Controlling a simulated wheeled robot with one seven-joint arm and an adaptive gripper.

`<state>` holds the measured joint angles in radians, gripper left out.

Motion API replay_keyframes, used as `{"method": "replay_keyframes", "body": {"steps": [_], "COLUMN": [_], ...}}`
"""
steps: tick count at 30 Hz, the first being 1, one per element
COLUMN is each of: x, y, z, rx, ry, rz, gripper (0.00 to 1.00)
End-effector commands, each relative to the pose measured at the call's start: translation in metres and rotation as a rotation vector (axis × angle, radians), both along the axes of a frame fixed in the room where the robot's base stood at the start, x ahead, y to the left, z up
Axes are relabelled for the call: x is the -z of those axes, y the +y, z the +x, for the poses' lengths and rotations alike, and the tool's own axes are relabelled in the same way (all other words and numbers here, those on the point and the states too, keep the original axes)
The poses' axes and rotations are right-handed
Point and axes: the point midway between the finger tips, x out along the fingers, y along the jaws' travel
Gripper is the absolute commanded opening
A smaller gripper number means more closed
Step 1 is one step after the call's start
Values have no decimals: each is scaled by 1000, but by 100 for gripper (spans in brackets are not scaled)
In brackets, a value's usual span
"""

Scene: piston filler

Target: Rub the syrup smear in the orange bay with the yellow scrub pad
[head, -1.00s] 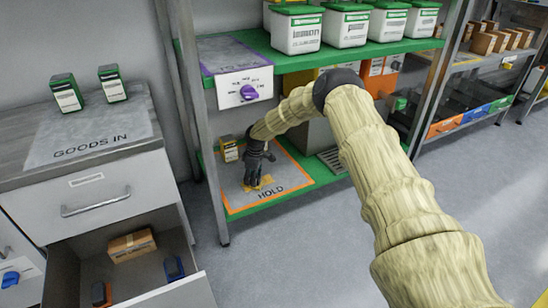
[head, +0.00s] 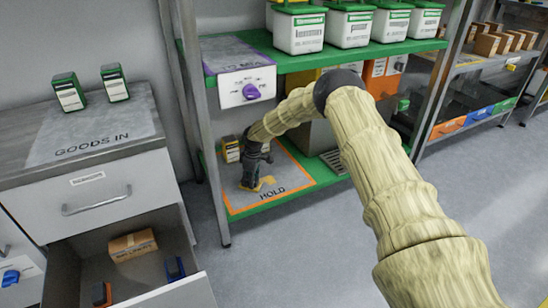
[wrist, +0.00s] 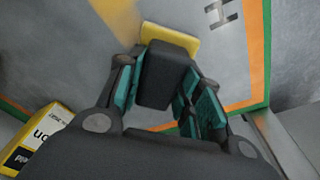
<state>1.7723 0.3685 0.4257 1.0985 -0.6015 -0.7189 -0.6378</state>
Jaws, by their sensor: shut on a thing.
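My gripper (head: 250,184) is low over the orange-bordered bay marked HOLD (head: 291,186) on the lower shelf. In the wrist view my gripper (wrist: 165,95) is shut on the dark block of the yellow scrub pad (wrist: 172,38), whose yellow edge shows beyond the block. The pad is down at the grey bay floor; exact contact is hard to tell. The amber syrup smear (head: 267,182) lies right beside my gripper in the head view. In the wrist view the smear (wrist: 118,16) is a blurred streak just left of the pad. Part may be hidden.
A yellow-labelled box (head: 231,150) stands at the bay's back left, and it also shows in the wrist view (wrist: 38,138). An open drawer (head: 130,270) stands left.

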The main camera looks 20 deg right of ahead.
Motion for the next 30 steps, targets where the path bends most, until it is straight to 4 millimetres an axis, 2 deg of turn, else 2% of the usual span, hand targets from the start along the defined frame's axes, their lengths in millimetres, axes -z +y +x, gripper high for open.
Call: {"method": "replay_keyframes", "body": {"steps": [30], "x": [1], "y": [-112], "z": [-7], "rx": [22], "ry": [1], "rz": [0], "gripper": [16]}}
